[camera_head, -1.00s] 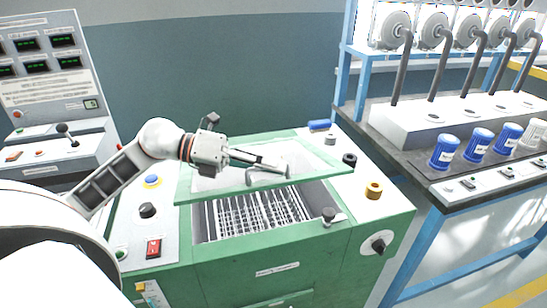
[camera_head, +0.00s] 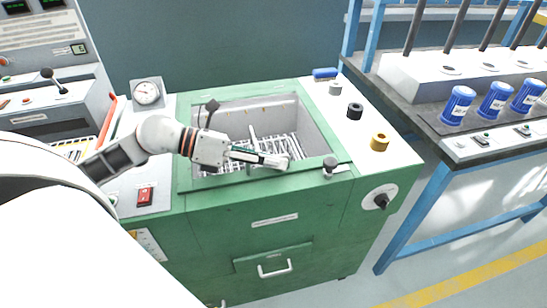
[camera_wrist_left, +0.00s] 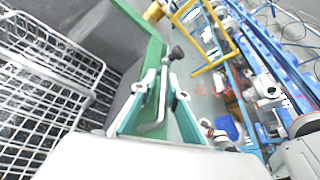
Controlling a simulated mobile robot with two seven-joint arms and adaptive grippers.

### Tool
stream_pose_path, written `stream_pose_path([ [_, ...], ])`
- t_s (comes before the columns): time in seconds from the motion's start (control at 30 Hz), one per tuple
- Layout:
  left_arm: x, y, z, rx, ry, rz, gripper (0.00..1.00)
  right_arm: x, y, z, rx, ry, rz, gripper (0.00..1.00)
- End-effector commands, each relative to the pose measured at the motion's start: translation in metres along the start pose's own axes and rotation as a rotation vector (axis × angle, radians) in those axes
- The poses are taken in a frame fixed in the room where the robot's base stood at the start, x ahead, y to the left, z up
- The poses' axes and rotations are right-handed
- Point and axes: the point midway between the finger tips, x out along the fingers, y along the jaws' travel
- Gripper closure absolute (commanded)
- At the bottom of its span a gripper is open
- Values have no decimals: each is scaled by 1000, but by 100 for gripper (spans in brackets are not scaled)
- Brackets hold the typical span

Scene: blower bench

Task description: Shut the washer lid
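The washer (camera_head: 275,225) is a green cabinet with a grey tub and a wire basket (camera_head: 215,168) inside. My right gripper is not in view.
A dark knob (camera_head: 330,162) stands at the lid's front right corner. A yellow ring (camera_head: 379,142), a black ring (camera_head: 354,111) and a blue brush (camera_head: 325,74) lie on the right top. A gauge (camera_head: 148,92) stands at left; a blue-framed bench (camera_head: 425,200) is at right.

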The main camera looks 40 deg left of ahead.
Motion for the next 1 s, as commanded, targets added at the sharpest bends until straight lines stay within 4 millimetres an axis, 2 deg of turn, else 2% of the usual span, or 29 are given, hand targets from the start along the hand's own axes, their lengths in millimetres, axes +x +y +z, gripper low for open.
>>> stream_pose_path([
  [0.3, 0, 0, -1, -2, 2, -2, 85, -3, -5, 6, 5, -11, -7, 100],
  [0.47, -10, 0, -1, -2, 2, 0, 85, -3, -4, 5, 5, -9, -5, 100],
  [1.0, -92, 0, -1, -4, 0, 1, 85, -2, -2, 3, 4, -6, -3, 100],
])
